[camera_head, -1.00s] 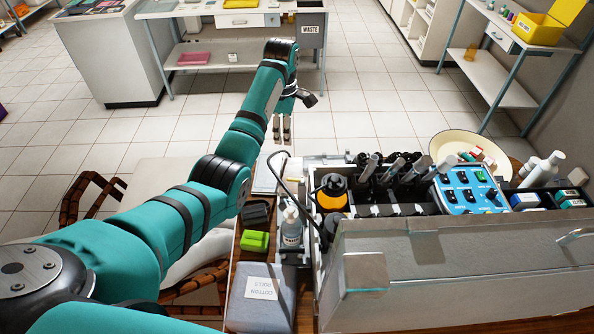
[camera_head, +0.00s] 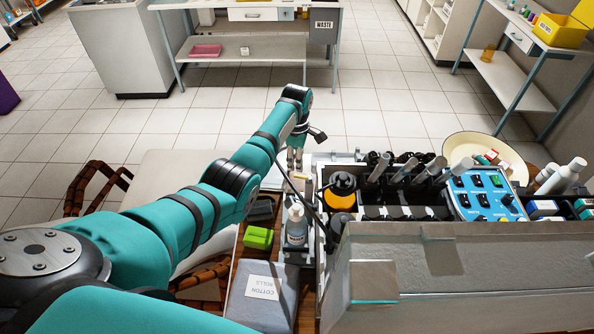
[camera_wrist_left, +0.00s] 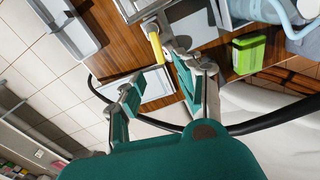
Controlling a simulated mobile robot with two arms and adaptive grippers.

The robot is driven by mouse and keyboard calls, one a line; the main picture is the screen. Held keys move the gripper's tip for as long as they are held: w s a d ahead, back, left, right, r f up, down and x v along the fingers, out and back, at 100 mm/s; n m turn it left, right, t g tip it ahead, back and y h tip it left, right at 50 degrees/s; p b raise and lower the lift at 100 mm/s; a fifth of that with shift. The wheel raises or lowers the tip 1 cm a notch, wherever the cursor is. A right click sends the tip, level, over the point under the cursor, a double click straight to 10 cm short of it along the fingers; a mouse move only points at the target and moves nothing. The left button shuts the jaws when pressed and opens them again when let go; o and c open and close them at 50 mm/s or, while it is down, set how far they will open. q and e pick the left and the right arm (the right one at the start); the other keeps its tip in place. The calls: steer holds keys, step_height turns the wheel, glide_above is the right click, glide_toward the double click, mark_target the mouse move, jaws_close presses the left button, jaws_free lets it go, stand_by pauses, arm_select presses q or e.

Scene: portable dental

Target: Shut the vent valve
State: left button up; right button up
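A small yellow lever (camera_wrist_left: 157,48), which looks like the vent valve handle, sits on a metal fitting in the left wrist view. In the head view a small yellowish piece (camera_head: 300,177) shows just below my left gripper (camera_head: 294,158). In the left wrist view the two fingers of my left gripper (camera_wrist_left: 158,88) are apart with nothing between them. The yellow lever is beyond the fingertips, nearer the right-hand finger; I cannot tell whether they touch. My right gripper is in neither view.
The dental case (camera_head: 450,265) with handpieces and a blue switch panel (camera_head: 484,195) stands right of my arm. A white bottle (camera_head: 295,228), a green box (camera_head: 258,238) and a cotton rolls box (camera_head: 262,295) crowd the table's left side. A black hose (camera_wrist_left: 95,85) loops near the fingers.

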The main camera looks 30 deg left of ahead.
mark_target(297, 175)
arm_select(q)
step_height(297, 175, down, 6)
steer(key=shift+r+b, duration=0.1)
steer(key=shift+b, duration=0.6)
steer(key=shift+c, duration=0.4)
jaws_close()
